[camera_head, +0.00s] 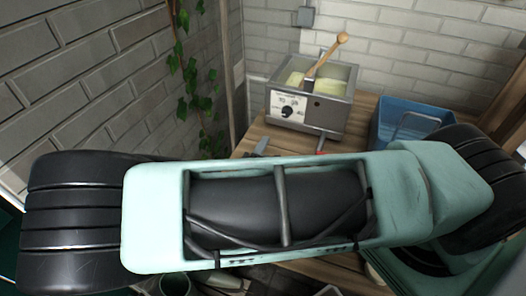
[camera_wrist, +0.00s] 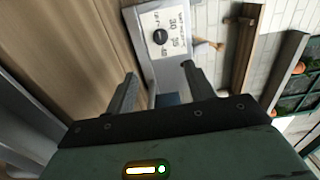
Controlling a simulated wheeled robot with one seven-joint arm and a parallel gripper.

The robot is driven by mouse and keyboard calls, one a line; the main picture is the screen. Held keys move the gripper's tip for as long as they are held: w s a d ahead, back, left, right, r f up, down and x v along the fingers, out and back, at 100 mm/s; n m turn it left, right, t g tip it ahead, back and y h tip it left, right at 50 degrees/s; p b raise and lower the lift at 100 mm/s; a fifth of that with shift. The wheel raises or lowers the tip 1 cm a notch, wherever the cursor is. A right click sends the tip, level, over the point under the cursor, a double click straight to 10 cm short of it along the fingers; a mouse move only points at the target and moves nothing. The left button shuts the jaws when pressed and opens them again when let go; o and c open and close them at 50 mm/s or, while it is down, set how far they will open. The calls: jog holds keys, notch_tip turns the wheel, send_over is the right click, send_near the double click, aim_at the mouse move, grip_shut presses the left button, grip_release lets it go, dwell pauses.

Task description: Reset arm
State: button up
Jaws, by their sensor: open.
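My gripper (camera_wrist: 160,88) shows in the wrist view with its two dark fingers apart and nothing between them. The grey metal machine (camera_wrist: 155,45) with a dial on a white panel lies beyond the fingertips, seen sideways; I cannot tell how close it is. In the head view my arm crosses the whole lower half and hides much of the table. The same machine (camera_head: 308,105) stands behind the arm on the wooden table, with pale yellow contents and a wooden-handled tool (camera_head: 327,63) leaning in it.
A blue bin (camera_head: 400,122) stands right of the machine on the wooden table (camera_head: 262,132). A brick wall (camera_head: 400,45) closes off the back, and another wall with ivy (camera_head: 188,75) stands at left. Small dark items lie partly hidden behind my arm.

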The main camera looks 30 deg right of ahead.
jog(key=s+m+g, duration=0.2)
jog(key=m, duration=0.1)
jog(key=s+m+g, duration=0.3)
jog(key=m+g, duration=0.1)
jog(key=m, duration=0.1)
jog(key=shift+s+d+r+m+y, duration=0.15)
jog(key=shift+s+r+m+y, duration=0.15)
jog(key=shift+s, duration=0.1)
jog(key=s+a+r+m+g+y, duration=0.2)
jog(key=s+a+r+m+y, duration=0.4)
jog(key=r+m, duration=0.3)
jog(key=s+a+r+m+g+y, duration=0.3)
jog(key=s+a+r+m+y, duration=0.3)
jog(key=m, duration=1.2)
notch_tip(320, 180, up, 3)
jog(key=shift+s+a+r+m+y, duration=0.1)
jog(key=shift+s+a+m+y, duration=0.25)
jog(key=shift+s+y, duration=0.8)
